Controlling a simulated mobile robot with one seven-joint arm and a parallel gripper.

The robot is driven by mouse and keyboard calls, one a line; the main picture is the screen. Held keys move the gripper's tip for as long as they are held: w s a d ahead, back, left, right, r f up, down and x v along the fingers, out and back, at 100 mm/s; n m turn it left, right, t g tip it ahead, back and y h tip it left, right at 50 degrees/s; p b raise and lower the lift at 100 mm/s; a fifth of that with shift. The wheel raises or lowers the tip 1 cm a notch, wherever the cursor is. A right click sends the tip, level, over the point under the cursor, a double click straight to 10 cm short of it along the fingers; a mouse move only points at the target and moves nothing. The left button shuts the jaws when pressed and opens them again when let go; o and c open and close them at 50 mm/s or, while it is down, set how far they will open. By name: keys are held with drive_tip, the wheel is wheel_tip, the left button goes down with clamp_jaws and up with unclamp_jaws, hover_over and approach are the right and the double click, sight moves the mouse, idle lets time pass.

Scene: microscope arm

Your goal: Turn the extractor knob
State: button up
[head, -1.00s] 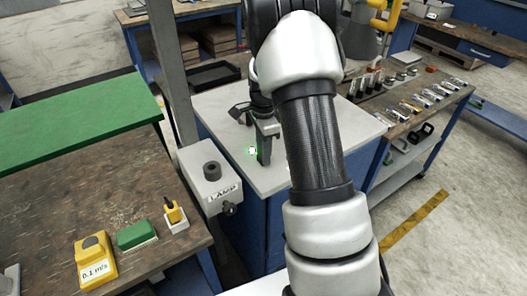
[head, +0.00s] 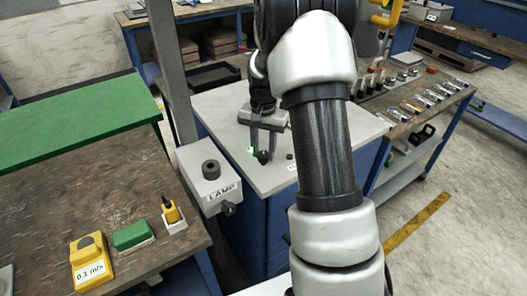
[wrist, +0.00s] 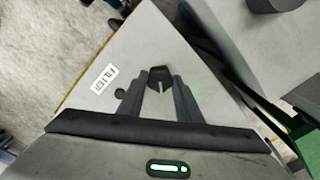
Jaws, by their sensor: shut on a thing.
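A small dark knob (head: 263,157) stands on the pale grey top of a blue cabinet (head: 225,110). My gripper (head: 262,152) points down over the cabinet top, one finger on each side of this knob, and is shut on it. In the wrist view the dark knob (wrist: 160,74) with a pale line on it sits between the fingertips (wrist: 160,85). I cannot read any label for it; the fingers hide part of its surroundings.
A small dark round part (head: 290,157) sits right of the knob, near a "FILTER" label (wrist: 104,79). A grey "LAMP" box (head: 208,180) with its own knobs and a post (head: 172,70) stand at left. A tool bench (head: 440,75) is at right.

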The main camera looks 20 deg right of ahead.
sight(263, 154)
drive_tip(key=n, duration=0.3)
drive_tip(key=shift+n, duration=0.4)
drive_tip(key=shift+n+b, duration=0.35)
drive_tip(key=shift+n, duration=1.45)
drive_tip(key=o, duration=1)
drive_tip(key=shift+o, duration=0.2)
drive_tip(key=shift+r, duration=0.1)
wheel_tip(263, 154, up, 17)
drive_tip(key=shift+r, duration=0.2)
drive_tip(key=shift+p, duration=0.3)
